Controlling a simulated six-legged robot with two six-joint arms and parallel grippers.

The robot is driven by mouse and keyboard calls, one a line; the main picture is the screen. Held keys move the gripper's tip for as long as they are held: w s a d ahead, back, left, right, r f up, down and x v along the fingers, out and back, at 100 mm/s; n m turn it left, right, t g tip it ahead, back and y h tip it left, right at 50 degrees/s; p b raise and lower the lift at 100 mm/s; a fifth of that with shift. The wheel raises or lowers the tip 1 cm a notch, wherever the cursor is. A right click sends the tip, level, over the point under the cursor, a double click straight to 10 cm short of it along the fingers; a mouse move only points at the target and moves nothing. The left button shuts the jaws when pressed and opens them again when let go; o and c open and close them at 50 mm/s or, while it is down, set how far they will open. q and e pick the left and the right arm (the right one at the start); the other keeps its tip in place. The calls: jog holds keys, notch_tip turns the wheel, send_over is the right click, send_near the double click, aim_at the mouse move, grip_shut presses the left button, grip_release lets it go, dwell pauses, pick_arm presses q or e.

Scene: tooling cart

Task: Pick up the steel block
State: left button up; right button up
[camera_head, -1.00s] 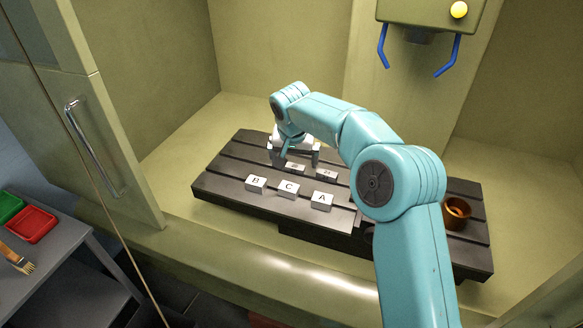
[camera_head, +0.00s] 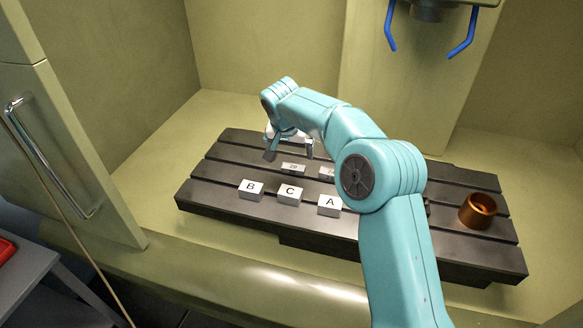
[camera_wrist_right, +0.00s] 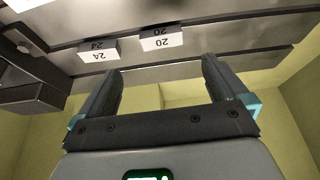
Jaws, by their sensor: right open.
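I cannot single out a steel block for certain. My right arm reaches over the dark slotted table (camera_head: 228,208). My right gripper (camera_head: 289,150) is open and empty, its fingers above the table's back part, just behind a small white numbered piece (camera_head: 293,168). In the right wrist view, the open gripper (camera_wrist_right: 163,70) shows nothing between its fingers. Beyond the fingertips are pieces marked 20 (camera_wrist_right: 162,39) and 24 (camera_wrist_right: 98,51). A dark fixture (camera_wrist_right: 38,82) with pale metal is at the left edge, partly cut off. My arm hides the table's middle right. My left gripper is out of view.
White-topped blocks B (camera_head: 251,190), C (camera_head: 290,195) and A (camera_head: 328,204) stand in a row at the table's front. A copper-coloured cup (camera_head: 478,210) stands at the right. Blue hooked arms (camera_head: 462,47) hang above. Enclosure walls surround the table.

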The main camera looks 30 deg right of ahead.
aim_at(293, 167)
jog(key=x, duration=0.4)
jog(key=shift+s, duration=0.2)
jog(key=shift+w+f+p, duration=0.2)
jog(key=shift+f+p, duration=0.05)
jog(key=shift+p, duration=0.05)
jog(key=p+x, duration=0.2)
jog(key=x, duration=0.2)
jog(key=shift+w+d+f, duration=0.1)
jog(key=shift+w+f, duration=0.1)
jog(key=shift+f, duration=0.05)
jog(key=shift+w+f, duration=0.2)
jog(key=shift+f, duration=0.15)
jog(key=shift+s, duration=0.15)
jog(key=c, duration=1.3)
